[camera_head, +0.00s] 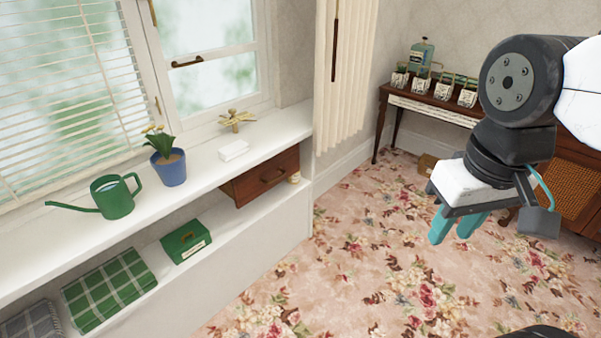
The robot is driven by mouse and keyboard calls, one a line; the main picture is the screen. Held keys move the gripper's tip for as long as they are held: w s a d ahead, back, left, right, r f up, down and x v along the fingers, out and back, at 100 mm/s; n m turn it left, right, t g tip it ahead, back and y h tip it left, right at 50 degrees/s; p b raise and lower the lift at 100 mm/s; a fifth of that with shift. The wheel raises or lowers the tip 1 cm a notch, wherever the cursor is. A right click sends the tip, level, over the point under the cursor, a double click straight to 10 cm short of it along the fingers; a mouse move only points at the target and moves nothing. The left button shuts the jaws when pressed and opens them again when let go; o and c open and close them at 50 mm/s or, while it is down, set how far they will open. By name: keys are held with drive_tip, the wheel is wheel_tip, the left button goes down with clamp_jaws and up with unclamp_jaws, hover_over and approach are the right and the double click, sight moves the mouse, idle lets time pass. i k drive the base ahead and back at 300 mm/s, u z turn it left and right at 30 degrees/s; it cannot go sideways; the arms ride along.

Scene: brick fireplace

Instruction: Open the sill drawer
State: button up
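The sill drawer (253,184) is a reddish-brown wooden drawer under the right end of the white window sill (215,180). Its front carries a small dark handle (272,177). The drawer looks shut; no inside shows. My gripper (451,232) has two teal fingers that point down and stand a little apart, with nothing between them. It hangs over the carpet, well to the right of the drawer and apart from it.
On the sill stand a green watering can (118,200), a blue flowerpot (170,170), a white block (233,151) and a golden ornament (236,120). A green box (186,242) and folded cloth (110,288) lie on the shelf below. Floral carpet (350,270) between drawer and gripper is clear.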

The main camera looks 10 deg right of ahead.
sight(243, 189)
drive_tip(key=z, duration=0.55)
drive_tip(key=i, duration=1.2)
drive_tip(key=u, duration=0.85)
drive_tip(key=i, duration=0.3)
drive_tip(key=u, duration=0.35)
